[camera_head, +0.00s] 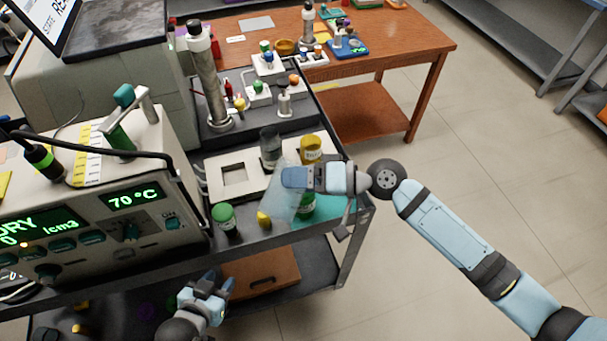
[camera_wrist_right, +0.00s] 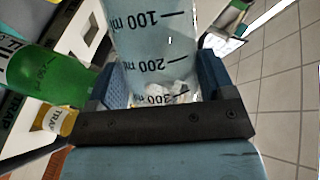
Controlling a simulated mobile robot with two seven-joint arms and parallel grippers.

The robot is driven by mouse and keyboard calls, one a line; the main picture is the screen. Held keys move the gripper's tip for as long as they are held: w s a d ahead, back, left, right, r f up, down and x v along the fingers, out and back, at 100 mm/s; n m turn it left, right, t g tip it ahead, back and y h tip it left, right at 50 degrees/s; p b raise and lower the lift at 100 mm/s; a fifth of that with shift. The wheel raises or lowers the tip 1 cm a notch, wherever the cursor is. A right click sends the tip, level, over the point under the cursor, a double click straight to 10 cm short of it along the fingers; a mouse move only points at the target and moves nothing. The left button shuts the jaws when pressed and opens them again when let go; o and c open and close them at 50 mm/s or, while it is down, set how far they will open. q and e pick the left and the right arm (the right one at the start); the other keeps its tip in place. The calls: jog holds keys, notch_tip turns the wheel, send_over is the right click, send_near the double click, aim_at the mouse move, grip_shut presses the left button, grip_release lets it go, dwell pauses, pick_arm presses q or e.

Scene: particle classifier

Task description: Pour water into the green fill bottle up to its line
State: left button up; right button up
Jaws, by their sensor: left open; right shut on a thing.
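My right gripper (camera_head: 300,178) is shut on a clear graduated beaker (camera_head: 283,202). The beaker also shows in the right wrist view (camera_wrist_right: 150,45), with marks from 100 to 300 ml. It looks tilted; I cannot make out its water level or any stream. The green fill bottle (camera_head: 307,205) stands on the cart under my right gripper, partly hidden by it. In the right wrist view the green bottle (camera_wrist_right: 48,75) is at the left, beside the beaker, its lettering partly cut off. My left gripper (camera_head: 212,293) is open and empty, low in front of the cart.
A yellow jar (camera_head: 312,147) and a grey transparent vessel (camera_head: 270,147) stand behind the beaker. The instrument reading 70 °C (camera_head: 135,197) bounds the left side. Open floor lies right.

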jog(key=shift+r+m, duration=0.2)
jog(key=shift+m, duration=0.1)
dwell(0.5)
jog(key=shift+w+d+f+m+g+y, duration=0.1)
jog(key=shift+w+f+m+g+y, duration=0.15)
jog(key=shift+f+m+y, duration=0.3)
dwell(1.6)
jog(key=shift+w+d+r+m+b, duration=0.15)
jog(key=shift+w+r+m+b, duration=0.05)
jog(key=shift+m+b, duration=0.3)
dwell(1.1)
